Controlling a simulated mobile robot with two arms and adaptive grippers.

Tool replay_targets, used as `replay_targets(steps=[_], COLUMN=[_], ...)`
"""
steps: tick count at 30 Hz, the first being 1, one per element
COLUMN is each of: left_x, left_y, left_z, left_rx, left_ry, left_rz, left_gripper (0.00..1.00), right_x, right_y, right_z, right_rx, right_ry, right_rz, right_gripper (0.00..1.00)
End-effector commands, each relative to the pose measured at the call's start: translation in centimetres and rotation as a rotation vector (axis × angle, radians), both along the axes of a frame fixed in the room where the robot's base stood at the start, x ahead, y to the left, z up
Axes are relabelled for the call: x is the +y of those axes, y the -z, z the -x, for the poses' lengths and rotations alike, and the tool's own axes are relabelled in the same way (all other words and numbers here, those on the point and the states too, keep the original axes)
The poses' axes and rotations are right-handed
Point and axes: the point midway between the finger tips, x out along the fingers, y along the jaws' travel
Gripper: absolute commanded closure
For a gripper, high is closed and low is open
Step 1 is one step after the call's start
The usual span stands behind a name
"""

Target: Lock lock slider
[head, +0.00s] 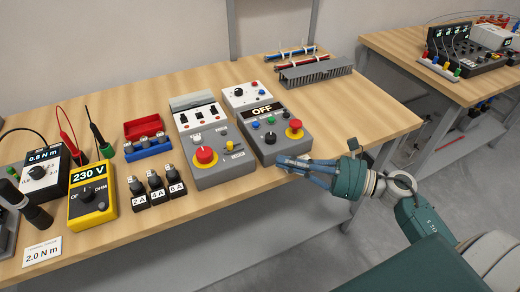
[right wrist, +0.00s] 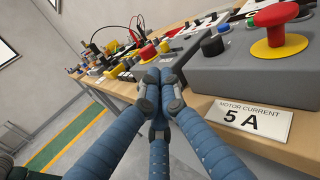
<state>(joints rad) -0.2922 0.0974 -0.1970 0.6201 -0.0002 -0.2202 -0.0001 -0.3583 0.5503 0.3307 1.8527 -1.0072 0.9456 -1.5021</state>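The likely lock slider is a small yellow piece (head: 229,143) on the grey control box (head: 225,173) with a red mushroom button (head: 204,156). I cannot tell the slider's position. My right gripper (head: 282,161) is at the table's front edge, just in front of the second grey box marked OFF (head: 262,110). Its fingertips (right wrist: 157,82) are together with nothing visible between them. They appear apart from the slider. My left gripper is not in view.
The OFF box carries a red button (head: 294,130) and knobs. A 5 A sign (right wrist: 250,118) stands at the table edge close to my right fingers. Black plug blocks (head: 156,188) and a yellow meter (head: 91,196) stand left. The floor in front is free.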

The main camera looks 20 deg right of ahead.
Motion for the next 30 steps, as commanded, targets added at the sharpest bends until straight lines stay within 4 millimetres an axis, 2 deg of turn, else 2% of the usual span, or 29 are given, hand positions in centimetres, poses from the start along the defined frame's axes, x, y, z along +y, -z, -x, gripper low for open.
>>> replay_targets(steps=[4,11,16,22,30], left_x=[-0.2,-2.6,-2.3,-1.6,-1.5], left_y=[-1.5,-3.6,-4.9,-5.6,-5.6], left_z=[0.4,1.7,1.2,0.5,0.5], left_rx=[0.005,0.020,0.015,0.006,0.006], left_ry=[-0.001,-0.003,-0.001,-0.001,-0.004], left_rz=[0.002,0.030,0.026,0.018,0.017], left_gripper=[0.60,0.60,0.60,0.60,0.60], right_x=[2.0,5.7,7.8,9.2,9.4], right_y=[-0.6,-0.5,-0.4,0.0,0.2], right_z=[-1.9,-5.4,-7.4,-8.7,-8.9], right_rx=[0.000,0.000,0.002,0.003,0.004], right_ry=[0.001,0.002,0.003,0.003,0.003], right_rz=[-0.006,-0.008,-0.011,-0.007,-0.006], right_gripper=[1.00,1.00,1.00,1.00,1.00])
